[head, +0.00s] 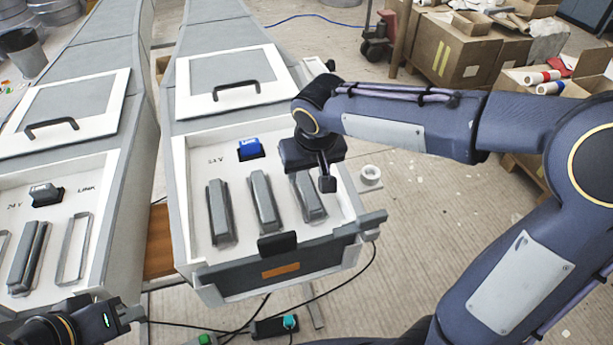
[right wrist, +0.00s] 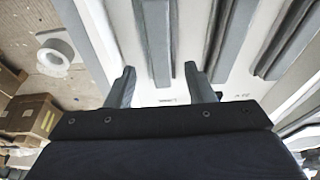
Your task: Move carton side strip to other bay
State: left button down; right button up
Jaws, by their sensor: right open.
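Three long grey strips lie side by side in the white right-hand bay (head: 340,208). The strip nearest the cartons (head: 309,198) is partly covered by my right gripper (head: 327,184). In the right wrist view my right gripper (right wrist: 160,80) is open, with this strip (right wrist: 156,35) running in between its two fingers; contact does not show. The middle strip (head: 264,203) and far-left strip (head: 220,212) lie clear of it.
A blue block (head: 250,149) sits in the right bay and a grey one (head: 44,193) in the left bay. Handled lids (head: 230,75) lie behind. Cartons (head: 465,55) stand at the back right. A gap separates the bays.

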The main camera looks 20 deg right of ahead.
jog(key=v, duration=0.7)
jog(key=s+d, duration=0.2)
jog(key=s, duration=0.1)
jog(key=s+d+f+y, duration=0.1)
jog(key=s+d, duration=0.1)
jog(key=s, duration=0.1)
jog(key=s+d+f+m+y, duration=0.1)
jog(key=s+d, duration=0.2)
jog(key=s, duration=0.1)
jog(key=shift+d+f, duration=0.1)
jog(key=shift+f, duration=0.15)
jog(key=s+f+m+t+y, duration=0.1)
jog(key=s+f+t, duration=0.1)
jog(key=s+f, duration=0.3)
jog(key=s, duration=0.3)
jog(key=shift+y, duration=0.3)
jog(key=shift+s+d, duration=0.1)
jog(key=shift+s, duration=0.05)
dwell(0.3)
